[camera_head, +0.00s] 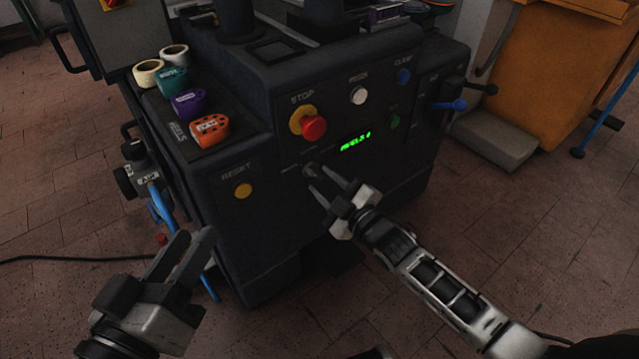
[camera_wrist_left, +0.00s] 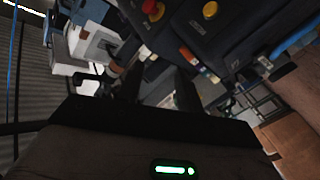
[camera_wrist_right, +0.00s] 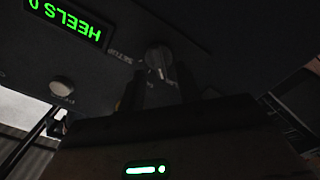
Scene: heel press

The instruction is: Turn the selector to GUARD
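The selector (camera_head: 309,170) is a small dark knob low on the front of the black machine, under the red stop button. It also shows in the right wrist view (camera_wrist_right: 158,57), with a pale mark on it. A "SETUP" label is beside it; its other labels are too dark to read. My right gripper (camera_head: 319,179) is open, with its fingertips close to the knob, one towards each side. I cannot tell whether they touch it. My left gripper (camera_head: 196,236) is open and empty, left of the machine's front, away from the selector.
Above the selector are the red stop button (camera_head: 312,126), a white button (camera_head: 358,95) and a green display (camera_head: 355,142). A yellow reset button (camera_head: 243,190) is to the left.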

